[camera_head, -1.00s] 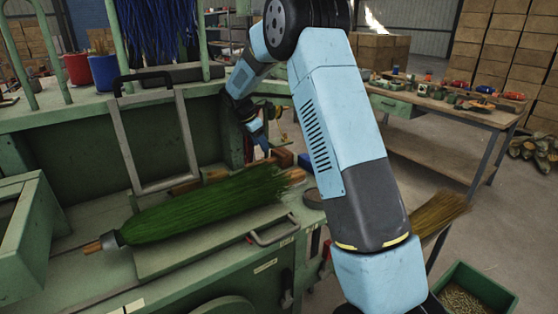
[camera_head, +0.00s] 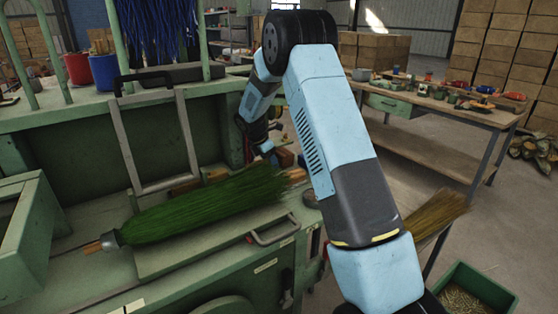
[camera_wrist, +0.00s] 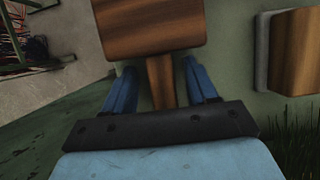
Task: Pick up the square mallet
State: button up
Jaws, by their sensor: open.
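The square mallet has a blocky brown wooden head (camera_wrist: 150,28) and a lighter handle (camera_wrist: 160,82), at top centre of the wrist view. My gripper (camera_wrist: 159,72) is open, with one blue finger on each side of the handle just behind the head. Gaps show between the fingers and the handle. The handle's lower end is hidden behind the gripper's dark palm. In the head view my gripper (camera_head: 267,150) points down at the right end of the green bench, beside a brown wooden block (camera_head: 284,157), partly hidden by my arm.
A green broom (camera_head: 205,205) lies across the bench left of my gripper, its bristles close by. A wooden block on a grey plate (camera_wrist: 297,50) sits right of the mallet. A metal frame (camera_head: 190,135) stands behind the broom. A worktable (camera_head: 440,110) is at right.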

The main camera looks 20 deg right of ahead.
grip_shut()
dwell(0.5)
jog(key=shift+r, duration=0.1)
